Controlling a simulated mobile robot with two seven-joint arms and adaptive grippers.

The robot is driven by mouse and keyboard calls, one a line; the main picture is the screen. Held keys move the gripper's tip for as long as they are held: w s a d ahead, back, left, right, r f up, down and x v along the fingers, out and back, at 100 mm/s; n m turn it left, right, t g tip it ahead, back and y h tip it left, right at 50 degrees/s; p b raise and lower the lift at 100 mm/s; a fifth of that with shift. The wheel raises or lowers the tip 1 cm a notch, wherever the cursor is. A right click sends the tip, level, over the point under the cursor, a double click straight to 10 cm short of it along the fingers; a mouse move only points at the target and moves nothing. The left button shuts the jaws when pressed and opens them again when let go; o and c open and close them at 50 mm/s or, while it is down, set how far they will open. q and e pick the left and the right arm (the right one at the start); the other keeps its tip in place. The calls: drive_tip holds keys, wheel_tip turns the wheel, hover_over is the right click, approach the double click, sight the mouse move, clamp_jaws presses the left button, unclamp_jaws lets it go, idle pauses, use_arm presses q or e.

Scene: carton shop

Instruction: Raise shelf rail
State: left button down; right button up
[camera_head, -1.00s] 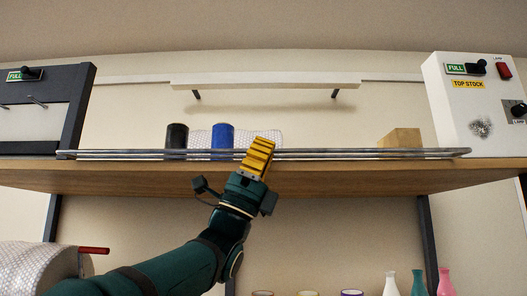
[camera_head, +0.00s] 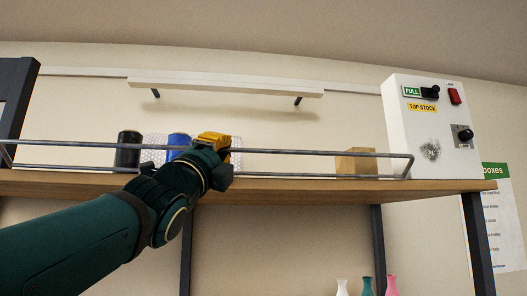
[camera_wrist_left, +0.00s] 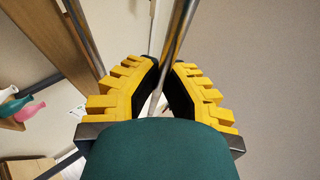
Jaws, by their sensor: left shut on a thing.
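The shelf rail (camera_head: 290,152) is a thin grey metal bar along the front edge of the wooden shelf (camera_head: 440,187). Its upper bar stands clear above a lower bar (camera_head: 270,176), with a bent end at the right. My left gripper (camera_head: 213,141), with yellow fingers, is at the upper bar left of the middle. In the left wrist view the bar (camera_wrist_left: 179,32) runs between the yellow fingers (camera_wrist_left: 170,72), which are shut on it. The gripper and arm hide part of the rail. My right gripper is not in view.
Behind the rail stand a black roll (camera_head: 128,150), a blue roll (camera_head: 178,145), bubble wrap (camera_head: 154,147) and a wooden block (camera_head: 356,162). A white control box (camera_head: 415,120) stands at the right. Several small vases (camera_head: 366,287) are below.

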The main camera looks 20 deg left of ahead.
use_arm(q)
drive_tip(key=shift+w+a+r+n+g+y+p, duration=0.1)
drive_tip(key=shift+w+r+n+g+y+p, duration=0.15)
drive_tip(key=shift+r+n+g+p, duration=0.6)
drive_tip(key=shift+w+a+f+g+y+p, duration=0.1)
drive_tip(key=shift+f+g+y+p, duration=0.2)
drive_tip(key=shift+p, duration=0.35)
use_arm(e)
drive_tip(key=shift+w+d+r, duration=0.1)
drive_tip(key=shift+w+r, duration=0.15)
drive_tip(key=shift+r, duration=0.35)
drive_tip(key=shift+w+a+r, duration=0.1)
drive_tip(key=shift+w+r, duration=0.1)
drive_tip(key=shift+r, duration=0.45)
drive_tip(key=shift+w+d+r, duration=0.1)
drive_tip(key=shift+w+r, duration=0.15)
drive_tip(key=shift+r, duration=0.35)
use_arm(q)
drive_tip(key=shift+f, duration=0.1)
drive_tip(key=c, duration=1.1)
unclamp_jaws()
drive_tip(key=shift+o, duration=0.2)
drive_tip(key=v, duration=1.2)
